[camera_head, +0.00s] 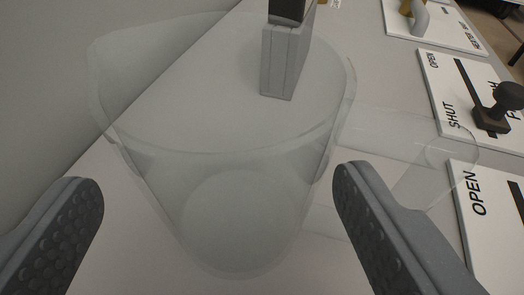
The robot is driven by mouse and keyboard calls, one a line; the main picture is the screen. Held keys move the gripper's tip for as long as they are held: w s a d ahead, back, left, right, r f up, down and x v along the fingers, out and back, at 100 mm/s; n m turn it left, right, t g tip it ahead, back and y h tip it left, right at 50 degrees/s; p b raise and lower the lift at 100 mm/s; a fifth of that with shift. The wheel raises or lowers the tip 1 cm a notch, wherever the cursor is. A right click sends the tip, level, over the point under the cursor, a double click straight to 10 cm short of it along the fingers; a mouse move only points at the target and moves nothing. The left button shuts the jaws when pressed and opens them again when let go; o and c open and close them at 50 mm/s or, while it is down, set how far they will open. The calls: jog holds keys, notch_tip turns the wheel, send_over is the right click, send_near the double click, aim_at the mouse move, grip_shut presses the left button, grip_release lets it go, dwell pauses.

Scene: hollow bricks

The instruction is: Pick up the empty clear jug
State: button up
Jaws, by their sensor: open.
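The clear jug (235,165) stands in the middle of the view on a pale surface. It is transparent and looks empty, with its wide rim towards me, its round base (235,220) showing through and its clear handle (455,150) out to the right. My gripper (220,200) is open, with one grey padded finger at the lower left and the other at the lower right. The jug shows between and beyond the fingers. I cannot tell whether the right finger touches the jug.
A grey block with a dark top (287,55) shows at the jug's far side, partly seen through it. White panels marked OPEN and SHUT (455,90) lie along the right, one with a black knob (508,98). A grey wall (60,90) is at the left.

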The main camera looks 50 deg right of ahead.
jog(key=shift+f+b+x, duration=0.1)
jog(key=shift+b+x, duration=0.1)
jog(key=shift+x, duration=0.95)
jog(key=shift+f+b+x, duration=0.15)
jog(key=shift+x, duration=1)
jog(key=shift+s+d, duration=0.1)
jog(key=shift+s, duration=0.05)
jog(key=c, duration=0.8)
